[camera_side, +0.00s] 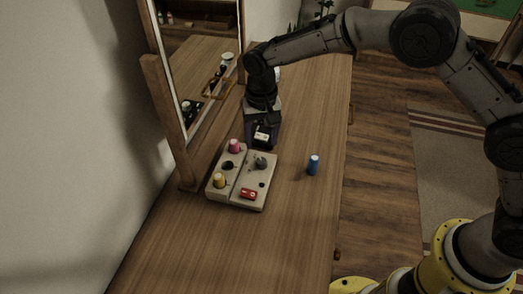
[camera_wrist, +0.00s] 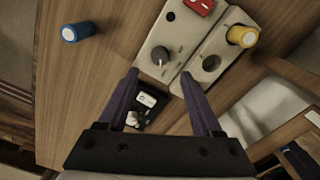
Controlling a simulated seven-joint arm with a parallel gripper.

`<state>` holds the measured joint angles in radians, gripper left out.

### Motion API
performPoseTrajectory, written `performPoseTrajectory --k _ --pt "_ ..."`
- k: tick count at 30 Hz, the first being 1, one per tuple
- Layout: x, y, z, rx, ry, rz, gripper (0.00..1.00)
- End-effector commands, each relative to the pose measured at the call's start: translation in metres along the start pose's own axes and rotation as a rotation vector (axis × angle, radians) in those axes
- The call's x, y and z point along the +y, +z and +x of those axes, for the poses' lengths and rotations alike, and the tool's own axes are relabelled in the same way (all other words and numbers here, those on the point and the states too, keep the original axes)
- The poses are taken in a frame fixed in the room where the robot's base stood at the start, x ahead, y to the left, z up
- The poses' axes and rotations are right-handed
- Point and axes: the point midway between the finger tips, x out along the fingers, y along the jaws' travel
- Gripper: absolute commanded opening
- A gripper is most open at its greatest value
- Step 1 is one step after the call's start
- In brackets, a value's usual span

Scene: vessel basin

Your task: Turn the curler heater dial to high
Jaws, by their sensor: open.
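The curler heater (camera_side: 228,194) is a beige two-part box on the wooden table; it also shows in the wrist view (camera_wrist: 188,33). Its dark grey dial (camera_side: 261,162) stands on the right part, with a light pointer line visible in the wrist view (camera_wrist: 160,57). Which setting it points to cannot be read. A red switch (camera_side: 248,193) sits at the near end. My gripper (camera_wrist: 160,82) points down at the heater's far end, open and empty, its fingers apart. In the wrist view the dial lies just ahead of the gap between the fingertips, untouched.
A pink roller (camera_side: 234,146) and a yellow roller (camera_side: 219,181) stand on the heater's left part, with an empty hole between them. A blue roller (camera_side: 313,165) stands on the table to the right. A mirror (camera_side: 202,75) rises behind left. The near table is clear.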

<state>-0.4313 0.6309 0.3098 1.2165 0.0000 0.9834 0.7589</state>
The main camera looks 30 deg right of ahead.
Motion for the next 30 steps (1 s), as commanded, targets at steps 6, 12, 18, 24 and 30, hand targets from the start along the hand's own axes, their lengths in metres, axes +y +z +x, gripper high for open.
performPoseTrajectory --k 6,12,18,24,30 --pt "0.000 0.000 -0.041 0.001 -0.001 0.000 0.67" --pt "0.000 0.000 -0.059 0.000 0.000 0.000 0.67" --pt "0.000 0.000 -0.062 -0.001 0.001 0.000 0.67" --pt "0.000 0.000 -0.062 -0.001 0.001 0.000 0.67" --pt "0.005 -0.005 -0.068 0.008 -0.007 0.013 0.67"
